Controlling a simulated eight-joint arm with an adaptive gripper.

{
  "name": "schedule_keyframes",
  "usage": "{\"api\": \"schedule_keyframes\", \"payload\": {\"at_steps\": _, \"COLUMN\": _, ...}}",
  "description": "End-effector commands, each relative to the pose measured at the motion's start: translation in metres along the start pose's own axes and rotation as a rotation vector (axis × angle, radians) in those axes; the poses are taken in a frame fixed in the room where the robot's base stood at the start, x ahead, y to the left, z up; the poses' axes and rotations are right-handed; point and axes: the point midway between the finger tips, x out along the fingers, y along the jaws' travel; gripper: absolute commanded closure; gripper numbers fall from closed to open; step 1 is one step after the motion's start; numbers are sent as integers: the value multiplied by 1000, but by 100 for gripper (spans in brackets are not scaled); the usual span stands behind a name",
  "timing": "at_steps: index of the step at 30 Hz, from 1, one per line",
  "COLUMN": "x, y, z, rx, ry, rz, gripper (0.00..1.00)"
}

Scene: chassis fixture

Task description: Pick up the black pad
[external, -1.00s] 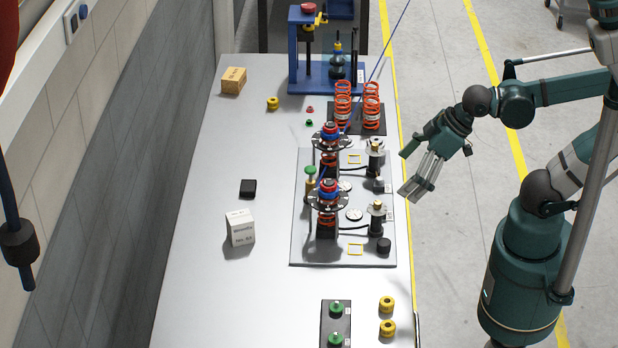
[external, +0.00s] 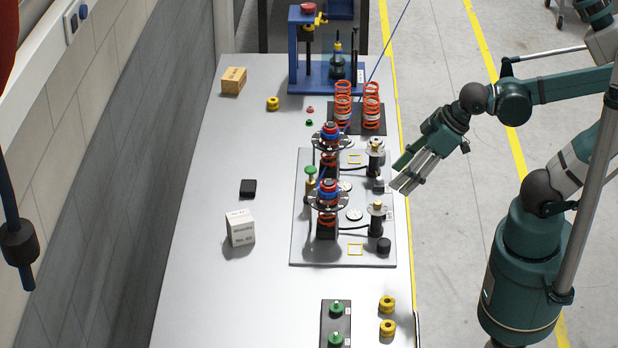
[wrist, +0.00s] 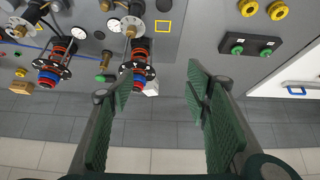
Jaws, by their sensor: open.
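The black pad (external: 248,188) is a small dark block lying on the grey table, left of the fixture plate and behind the white box. I cannot make it out in the wrist view. My gripper (external: 404,181) is open and empty, at the right edge of the table in the external view, well to the right of the pad. The fixture plate lies between them in the picture. In the wrist view its two green-padded fingers (wrist: 160,84) stand wide apart with nothing between them.
The fixture plate (external: 300,240) carries two upright red-spring assemblies (external: 328,203), gauges and knobs. A white box (external: 240,228) stands just in front of the pad. A cardboard box (external: 233,80) and yellow ring (external: 272,104) sit farther back. The table's left side is mostly clear.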

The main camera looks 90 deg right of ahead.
Motion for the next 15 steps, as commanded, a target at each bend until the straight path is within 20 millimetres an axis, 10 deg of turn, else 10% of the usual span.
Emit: {"api": "schedule_keyframes", "payload": {"at_steps": 15, "x": 10, "y": 20, "z": -68, "rx": -209, "ry": -83, "rz": 9, "gripper": 52}}
